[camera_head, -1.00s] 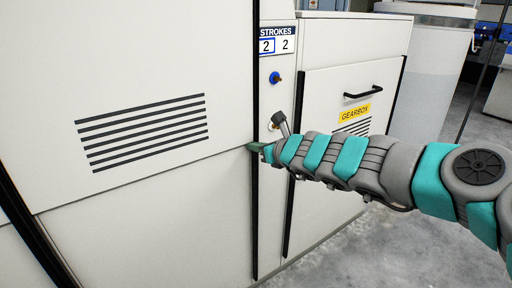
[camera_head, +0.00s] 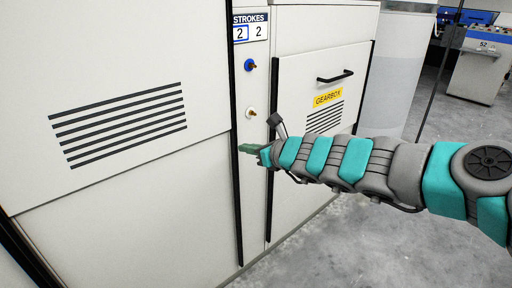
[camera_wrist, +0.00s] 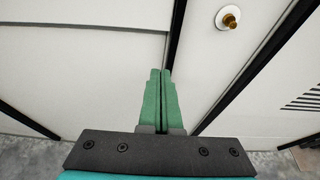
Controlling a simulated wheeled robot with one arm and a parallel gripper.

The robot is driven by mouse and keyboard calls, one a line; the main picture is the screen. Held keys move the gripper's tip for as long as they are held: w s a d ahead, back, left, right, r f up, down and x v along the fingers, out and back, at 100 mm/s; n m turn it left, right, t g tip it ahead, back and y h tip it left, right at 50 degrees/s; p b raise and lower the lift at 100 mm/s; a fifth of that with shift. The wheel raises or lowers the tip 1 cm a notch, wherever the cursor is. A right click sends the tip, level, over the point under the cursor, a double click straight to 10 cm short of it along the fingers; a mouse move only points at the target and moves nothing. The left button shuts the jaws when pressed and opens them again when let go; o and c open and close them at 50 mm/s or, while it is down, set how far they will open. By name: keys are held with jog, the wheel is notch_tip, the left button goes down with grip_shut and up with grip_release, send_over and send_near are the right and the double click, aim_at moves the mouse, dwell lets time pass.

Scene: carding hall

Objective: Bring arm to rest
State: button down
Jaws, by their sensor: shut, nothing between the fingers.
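My gripper (camera_head: 246,149) is at the end of my teal and grey arm, in front of the white machine cabinet. In the wrist view its two green fingers (camera_wrist: 160,78) lie together, shut with nothing between them. The fingertips point towards the seam between the large white panel (camera_head: 100,60) and the narrow strip with the fittings. I cannot tell whether the fingertips touch the cabinet. My arm reaches in from the right of the head view, stretched out nearly level.
A brass fitting on a white disc (camera_head: 251,112) and a blue fitting (camera_head: 249,65) are on the narrow strip below the STROKES counter (camera_head: 250,27). A door marked GEARBOX (camera_head: 327,96) has a black handle (camera_head: 335,76). Bare concrete floor (camera_head: 350,240) lies at lower right.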

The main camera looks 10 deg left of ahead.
jog(key=s+r+n+g+y, duration=0.1)
jog(key=s+r+n+g, duration=0.1)
jog(key=s+r+n, duration=0.45)
jog(key=s+f+n+g, duration=0.3)
jog(key=s+f+n, duration=0.2)
jog(key=s+n, duration=0.65)
jog(key=s+d+f+n+g+h, duration=0.3)
jog(key=s+d+f+h, duration=0.3)
jog(key=s+d, duration=0.4)
jog(key=s+d+f+n+g+h, duration=0.3)
jog(key=s+d+f+n+h, duration=0.2)
jog(key=s+d, duration=0.6)
jog(key=d+f, duration=0.2)
jog(key=d, duration=0.3)
jog(key=shift+s+d+h+p, duration=0.15)
jog(key=shift+s+h+p, duration=0.05)
jog(key=shift+h+p, duration=0.2)
